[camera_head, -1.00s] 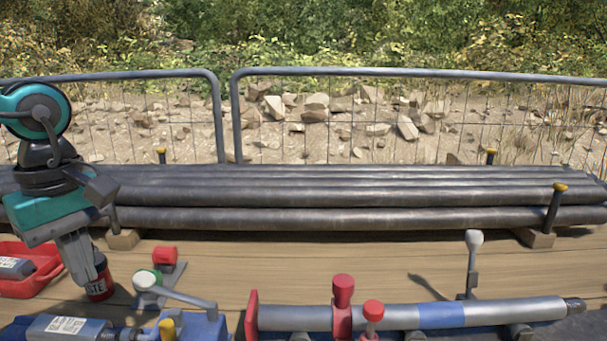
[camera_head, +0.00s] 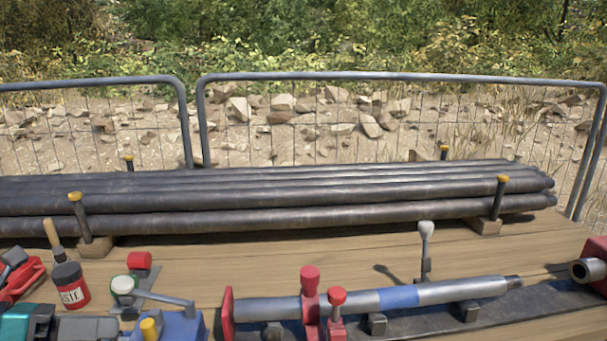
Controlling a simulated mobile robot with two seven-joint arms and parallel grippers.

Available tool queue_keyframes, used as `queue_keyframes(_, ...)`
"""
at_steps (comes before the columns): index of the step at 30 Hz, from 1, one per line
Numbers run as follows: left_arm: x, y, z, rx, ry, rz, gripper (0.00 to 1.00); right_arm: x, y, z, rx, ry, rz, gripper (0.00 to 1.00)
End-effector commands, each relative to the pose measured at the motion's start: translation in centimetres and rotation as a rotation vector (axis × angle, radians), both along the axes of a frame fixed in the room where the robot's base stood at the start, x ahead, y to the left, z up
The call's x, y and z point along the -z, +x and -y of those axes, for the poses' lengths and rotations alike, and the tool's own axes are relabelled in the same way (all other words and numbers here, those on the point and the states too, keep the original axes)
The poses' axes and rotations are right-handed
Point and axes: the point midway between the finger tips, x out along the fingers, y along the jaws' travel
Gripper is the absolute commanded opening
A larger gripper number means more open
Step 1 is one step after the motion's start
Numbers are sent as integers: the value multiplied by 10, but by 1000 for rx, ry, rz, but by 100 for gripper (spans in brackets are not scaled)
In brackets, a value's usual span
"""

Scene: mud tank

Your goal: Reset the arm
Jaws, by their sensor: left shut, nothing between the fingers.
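My left gripper (camera_head: 100,328) is low in the bottom left corner, with its teal hand (camera_head: 16,322) partly cut off by the frame edge. Its grey fingers point right, are shut and hold nothing. They lie in front of the dark-lidded red paste jar (camera_head: 71,288) and to the left of the blue valve body (camera_head: 180,328). I cannot tell whether the fingers touch anything. My right gripper is not in view.
A clamped grey pipe (camera_head: 450,292) lies in front. Stacked dark pipes (camera_head: 300,206) span the back. A red machine (camera_head: 597,250) is at right.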

Motion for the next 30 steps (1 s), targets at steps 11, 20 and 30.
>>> queue_keyframes(11, 90, -5, -11, -781, -920, -550, 0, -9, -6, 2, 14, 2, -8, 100)
queue_keyframes(20, 188, -51, 33, -1294, -1591, -1095, 0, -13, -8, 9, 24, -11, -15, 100)
queue_keyframes(30, 238, -95, 109, -1603, -2001, -1533, 0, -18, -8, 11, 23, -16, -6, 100)
